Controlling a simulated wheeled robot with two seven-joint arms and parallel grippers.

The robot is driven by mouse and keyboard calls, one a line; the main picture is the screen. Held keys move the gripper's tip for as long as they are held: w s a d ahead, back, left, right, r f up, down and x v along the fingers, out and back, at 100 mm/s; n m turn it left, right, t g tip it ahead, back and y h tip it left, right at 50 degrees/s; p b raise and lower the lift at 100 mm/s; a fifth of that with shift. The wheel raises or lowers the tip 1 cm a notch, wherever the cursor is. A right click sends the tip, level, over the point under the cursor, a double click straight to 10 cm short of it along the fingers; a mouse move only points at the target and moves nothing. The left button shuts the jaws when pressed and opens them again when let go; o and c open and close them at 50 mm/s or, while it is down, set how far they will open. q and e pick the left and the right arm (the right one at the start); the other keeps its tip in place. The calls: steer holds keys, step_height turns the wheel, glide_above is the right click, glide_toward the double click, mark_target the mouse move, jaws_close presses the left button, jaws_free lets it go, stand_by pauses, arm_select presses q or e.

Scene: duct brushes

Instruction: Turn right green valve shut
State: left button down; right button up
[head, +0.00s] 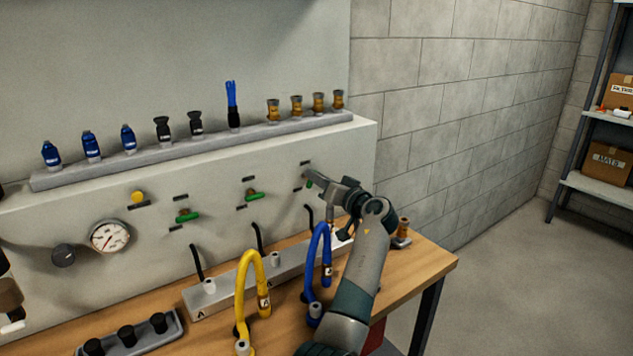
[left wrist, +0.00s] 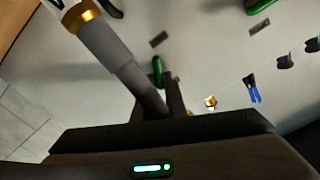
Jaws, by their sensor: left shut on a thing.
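The right green valve (head: 309,184) is on the light panel, at the right end of a row of green-handled valves. My left gripper (head: 313,180) is at this valve, shut on its handle and hiding most of it in the head view. In the left wrist view, the green handle (left wrist: 157,69) shows between the tips of my left gripper (left wrist: 160,82). How far the handle is turned is hard to tell. My right gripper is in neither view.
Green valves stand in the middle (head: 254,195) and at left (head: 188,216), near a gauge (head: 110,236). A yellow hose (head: 247,275) and a blue hose (head: 314,262) arch up from the bench (head: 420,264) beside my arm. Brushes and fittings line the ledge (head: 262,129) above.

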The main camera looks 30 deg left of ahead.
arm_select(q)
steer(key=m+p, duration=0.1)
steer(key=m, duration=0.3)
steer(key=m+p, duration=0.2)
steer(key=m, duration=0.2)
steer(key=f+m+p, duration=0.1)
steer(key=m, duration=0.3)
steer(key=shift+w+d+f+m, duration=0.1)
steer(key=shift+w+m, duration=0.2)
steer(key=shift+w, duration=0.05)
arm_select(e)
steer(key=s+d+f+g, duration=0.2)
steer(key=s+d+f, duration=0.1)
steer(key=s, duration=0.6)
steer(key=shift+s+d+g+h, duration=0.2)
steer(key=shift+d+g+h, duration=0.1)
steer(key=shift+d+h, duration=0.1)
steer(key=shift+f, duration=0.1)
arm_select(q)
steer(key=c, duration=1.8)
jaws_free()
steer(key=shift+d, duration=0.15)
